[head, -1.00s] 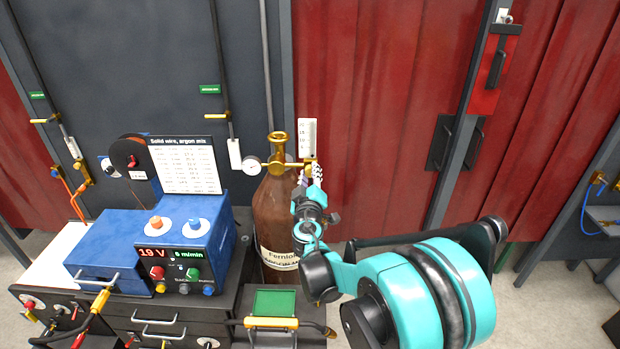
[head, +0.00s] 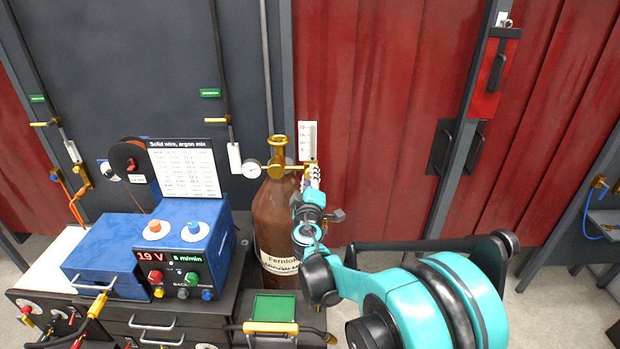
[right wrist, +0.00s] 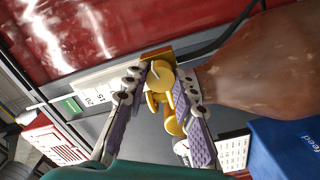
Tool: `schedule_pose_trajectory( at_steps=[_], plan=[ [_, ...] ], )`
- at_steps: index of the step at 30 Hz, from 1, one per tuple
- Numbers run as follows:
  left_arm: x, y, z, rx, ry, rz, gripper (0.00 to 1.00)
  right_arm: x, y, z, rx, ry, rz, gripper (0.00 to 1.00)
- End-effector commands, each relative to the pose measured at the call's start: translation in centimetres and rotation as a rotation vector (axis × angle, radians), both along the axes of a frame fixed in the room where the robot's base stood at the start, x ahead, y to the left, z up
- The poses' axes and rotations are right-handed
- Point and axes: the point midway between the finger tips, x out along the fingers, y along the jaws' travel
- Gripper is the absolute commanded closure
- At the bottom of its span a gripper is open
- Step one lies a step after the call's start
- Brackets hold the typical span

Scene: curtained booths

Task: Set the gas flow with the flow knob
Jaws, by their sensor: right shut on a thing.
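The brown gas cylinder (head: 277,215) stands upright behind the bench, with a brass valve on top and a round gauge (head: 252,168) at its left. The flowmeter (head: 308,142), a pale scale plate, rises from the brass regulator (head: 292,167). My right gripper (head: 314,178) is just below the flowmeter, and its arm hides part of the cylinder's right side. In the right wrist view, my right gripper (right wrist: 167,82) has its two fingers on either side of the brass flow knob (right wrist: 161,76), shut on it. My left gripper is out of view.
The blue welding machine (head: 185,245) shows 19 V and 5 m/min, with a settings card (head: 184,167) behind it. A green-topped block (head: 273,306) lies in front of the cylinder. Red curtains (head: 380,120) hang behind my arm.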

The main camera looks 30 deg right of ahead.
Motion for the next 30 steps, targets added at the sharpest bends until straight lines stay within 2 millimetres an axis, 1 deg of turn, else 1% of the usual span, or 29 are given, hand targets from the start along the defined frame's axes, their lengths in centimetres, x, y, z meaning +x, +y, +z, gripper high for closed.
schedule_pose_trajectory(
  at_steps=[2, 3, 4, 5, 13, 17, 20, 27, 30],
  plan=[
    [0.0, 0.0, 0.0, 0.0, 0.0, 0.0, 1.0, 0.0, 0.0, 0.0, 0.001, 0.0, 0.001, 1.0],
    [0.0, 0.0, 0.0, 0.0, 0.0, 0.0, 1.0, 0.0, 0.0, 0.0, 0.001, 0.0, 0.001, 0.63],
    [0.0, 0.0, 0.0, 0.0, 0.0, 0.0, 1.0, 0.0, 0.0, 0.0, 0.001, 0.0, 0.0, 0.55],
    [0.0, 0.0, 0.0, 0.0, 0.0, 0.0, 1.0, 0.0, 0.0, 0.0, 0.001, 0.0, 0.0, 0.53],
    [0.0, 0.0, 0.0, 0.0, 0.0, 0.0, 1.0, 0.0, 0.0, 0.0, 0.001, -0.001, 0.0, 0.53],
    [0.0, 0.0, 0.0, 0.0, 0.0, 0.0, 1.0, -0.7, 0.5, 0.0, 0.001, -0.001, 0.001, 0.53],
    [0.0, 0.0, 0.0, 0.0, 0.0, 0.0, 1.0, -2.1, 1.3, 0.0, 0.001, 0.0, 0.001, 0.53],
    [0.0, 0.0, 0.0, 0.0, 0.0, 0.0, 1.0, -6.7, 4.2, 0.0, 0.001, -0.001, 0.002, 0.53],
    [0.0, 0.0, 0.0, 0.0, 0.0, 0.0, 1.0, -8.2, 5.2, 0.0, 0.001, 0.0, 0.004, 0.53]
  ],
)
